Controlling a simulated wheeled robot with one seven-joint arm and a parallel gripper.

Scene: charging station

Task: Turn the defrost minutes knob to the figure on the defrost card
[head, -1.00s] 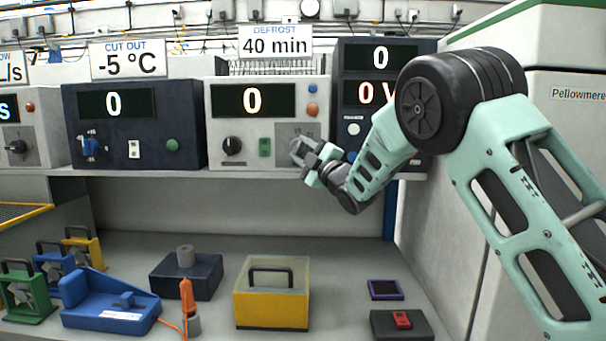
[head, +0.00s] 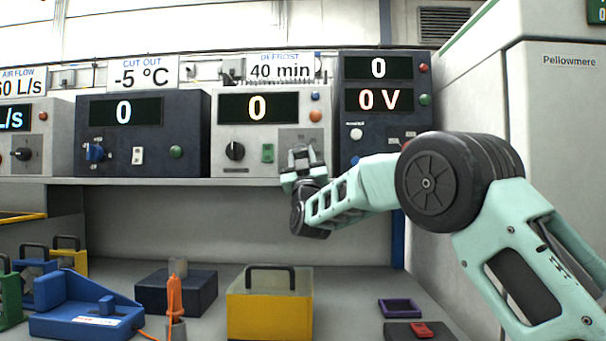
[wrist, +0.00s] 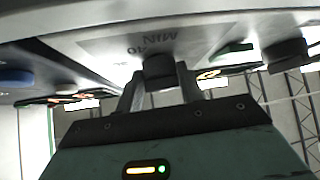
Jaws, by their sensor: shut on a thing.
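The defrost card (head: 280,69) reads "40 min" above the pale defrost unit (head: 220,135), whose display (head: 257,108) shows 0. The knob's pointer cannot be made out.
A black knob (head: 235,151) and a green switch (head: 268,153) sit left of my gripper. A dark two-display unit (head: 378,75) stands to the right. The shelf edge (head: 150,181) runs below. A yellow box (head: 268,312) stands on the bench.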

